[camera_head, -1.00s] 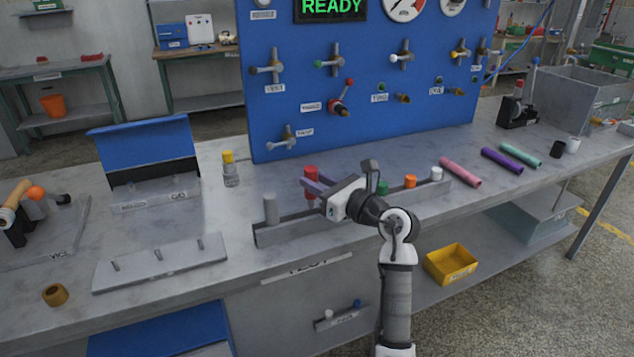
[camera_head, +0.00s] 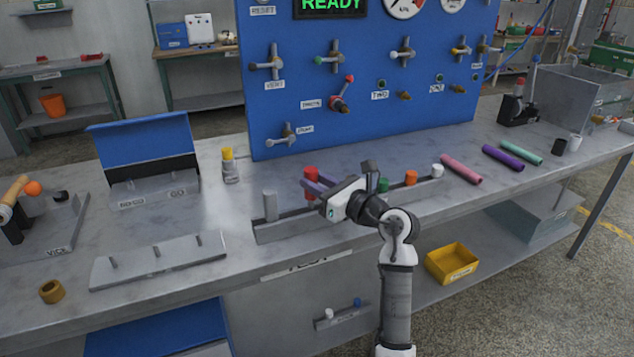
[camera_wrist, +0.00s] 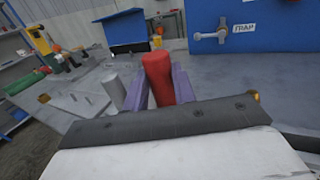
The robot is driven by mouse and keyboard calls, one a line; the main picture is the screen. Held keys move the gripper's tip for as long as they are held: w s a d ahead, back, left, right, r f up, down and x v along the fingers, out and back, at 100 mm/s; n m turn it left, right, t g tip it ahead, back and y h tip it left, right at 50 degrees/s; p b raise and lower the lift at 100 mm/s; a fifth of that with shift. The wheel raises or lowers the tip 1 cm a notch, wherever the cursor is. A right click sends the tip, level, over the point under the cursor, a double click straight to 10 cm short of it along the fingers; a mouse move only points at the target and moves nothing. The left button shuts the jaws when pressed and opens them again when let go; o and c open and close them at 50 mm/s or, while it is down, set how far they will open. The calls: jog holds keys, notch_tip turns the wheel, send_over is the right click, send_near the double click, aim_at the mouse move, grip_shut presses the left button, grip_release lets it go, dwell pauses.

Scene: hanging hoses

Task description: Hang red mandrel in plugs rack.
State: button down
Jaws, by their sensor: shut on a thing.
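The red mandrel (camera_head: 310,173) stands upright at the long grey rack (camera_head: 350,211) on the bench, between a grey cylinder and a green piece. My gripper (camera_head: 314,186) reaches it from the right, its purple fingers on either side of it. In the wrist view the red mandrel (camera_wrist: 158,76) rises between the two fingers (camera_wrist: 156,90), which are shut on it. Its lower end is hidden by the fingers and rack. A small rack (camera_head: 338,320) with a white and a blue plug is on the bench front below; its label is too small to read.
The grey cylinder (camera_head: 270,205) stands close left of my gripper. Green (camera_head: 384,185), orange (camera_head: 411,177) and white (camera_head: 437,171) pieces are to the right. The blue panel (camera_head: 360,110) with valves rises behind. A pegged plate (camera_head: 160,262) lies left. A yellow bin (camera_head: 452,262) sits below right.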

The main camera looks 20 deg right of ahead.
jog(key=shift+f+b, duration=1.2)
jog(key=shift+f, duration=0.35)
jog(key=c, duration=1.1)
grip_release()
jog(key=shift+o, duration=0.2)
jog(key=b+v, duration=0.2)
jog(key=v, duration=1.2)
jog(key=shift+b, duration=0.35)
jog(key=shift+w+r, duration=0.1)
